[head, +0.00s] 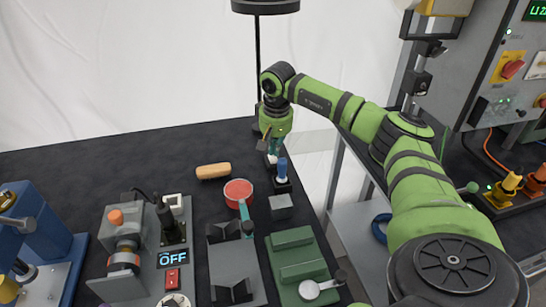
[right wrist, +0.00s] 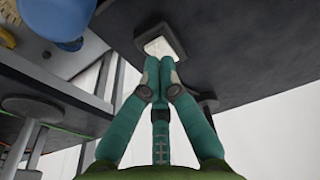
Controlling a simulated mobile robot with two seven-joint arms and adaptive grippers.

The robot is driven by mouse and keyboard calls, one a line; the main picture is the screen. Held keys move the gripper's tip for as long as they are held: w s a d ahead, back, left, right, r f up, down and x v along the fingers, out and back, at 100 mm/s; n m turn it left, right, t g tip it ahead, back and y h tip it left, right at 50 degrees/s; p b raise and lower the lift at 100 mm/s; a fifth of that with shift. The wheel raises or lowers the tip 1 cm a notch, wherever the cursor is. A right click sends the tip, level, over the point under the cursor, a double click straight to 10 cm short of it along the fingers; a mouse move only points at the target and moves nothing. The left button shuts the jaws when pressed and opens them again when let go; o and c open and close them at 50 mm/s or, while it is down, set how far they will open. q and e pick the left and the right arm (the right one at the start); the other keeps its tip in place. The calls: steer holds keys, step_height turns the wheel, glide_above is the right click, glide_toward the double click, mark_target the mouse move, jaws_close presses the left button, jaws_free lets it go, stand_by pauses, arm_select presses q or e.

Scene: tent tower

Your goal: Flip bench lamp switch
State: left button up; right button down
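The bench lamp has a black shade (head: 265,6) and a thin dark pole (head: 257,60) at the back of the dark bench. A pale switch (right wrist: 163,47) in a dark square frame shows at the top of the right wrist view. In the head view my right gripper (head: 273,150) points down near the lamp, behind a blue-topped part. Its teal fingers (right wrist: 160,66) are together and empty, with the tips just below the pale switch in the wrist picture. I cannot tell whether they touch it. My left gripper is not in view.
The blue-topped part (head: 282,172) stands close beside my right gripper. A tan cylinder (head: 213,171), a red round tin (head: 238,192) and a grey block (head: 281,207) lie nearby. A device with an OFF sign (head: 173,258) stands front left. The bench's back left is clear.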

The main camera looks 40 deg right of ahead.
mark_target(275, 160)
steer(key=shift+f+b, duration=0.6)
steer(key=shift+f, duration=0.5)
stand_by(1.0)
step_height(275, 160, up, 7)
steer(key=p, duration=0.6)
steer(key=shift+r, duration=0.1)
stand_by(0.5)
